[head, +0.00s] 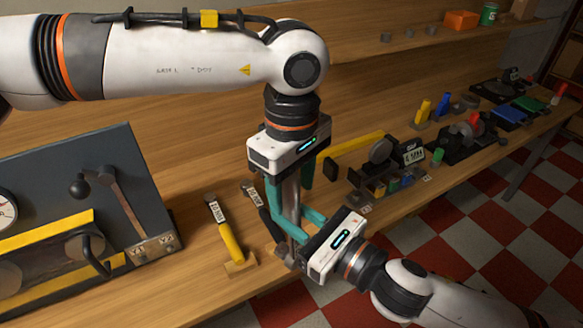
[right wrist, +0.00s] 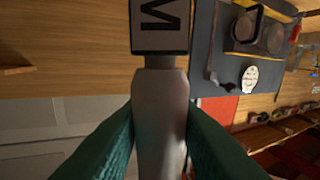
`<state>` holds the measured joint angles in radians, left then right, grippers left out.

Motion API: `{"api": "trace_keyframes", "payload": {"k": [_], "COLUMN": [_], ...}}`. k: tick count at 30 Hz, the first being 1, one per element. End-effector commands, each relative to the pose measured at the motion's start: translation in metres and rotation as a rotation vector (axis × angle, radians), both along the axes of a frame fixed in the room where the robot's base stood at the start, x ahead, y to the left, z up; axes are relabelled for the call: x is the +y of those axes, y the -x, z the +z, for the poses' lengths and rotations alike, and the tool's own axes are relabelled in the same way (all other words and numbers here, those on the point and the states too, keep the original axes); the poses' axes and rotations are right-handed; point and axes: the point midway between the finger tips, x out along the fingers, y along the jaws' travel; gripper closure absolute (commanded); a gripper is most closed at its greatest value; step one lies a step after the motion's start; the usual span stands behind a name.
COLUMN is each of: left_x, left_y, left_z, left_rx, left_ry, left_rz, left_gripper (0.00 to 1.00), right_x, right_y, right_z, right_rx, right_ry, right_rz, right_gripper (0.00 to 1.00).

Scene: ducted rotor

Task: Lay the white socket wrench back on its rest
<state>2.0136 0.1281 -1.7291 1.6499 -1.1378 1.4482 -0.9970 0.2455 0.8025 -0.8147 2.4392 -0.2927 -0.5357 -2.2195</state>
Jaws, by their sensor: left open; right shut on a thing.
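A pale grey-white tool, which looks like the white socket wrench (head: 291,205), stands upright over the bench. My right gripper (head: 296,228) is shut on it from the right, below my left gripper.
A yellow-handled tool (head: 229,238) with a label lies on small wooden supports at left. A dark-handled tool (head: 270,224) lies close beside the wrench. A grey panel fixture (head: 75,165) stands further left. Several parts and a label display (head: 413,151) crowd the bench at right.

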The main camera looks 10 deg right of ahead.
Motion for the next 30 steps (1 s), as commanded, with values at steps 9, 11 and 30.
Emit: {"api": "trace_keyframes", "payload": {"k": [9, 11, 30], "left_x": [-0.0001, -0.0001, -0.0004], "left_y": [0.0001, 0.0001, 0.0000], "left_z": [-0.0014, -0.0013, -0.0004], "left_rx": [0.000, 0.000, -0.001], "left_ry": [0.000, 0.000, 0.001], "left_rz": [0.000, -0.001, -0.001], "left_gripper": [0.52, 0.62, 1.00], "right_x": [0.0001, 0.0001, 0.0004], "right_y": [0.0001, 0.0001, 0.0004], "right_z": [0.0012, 0.0012, 0.0011], "right_rx": [-0.003, -0.003, -0.004], "right_ry": [-0.001, -0.001, 0.000], "right_rz": [0.001, 0.001, 0.002], "right_gripper": [1.00, 1.00, 0.47]}}
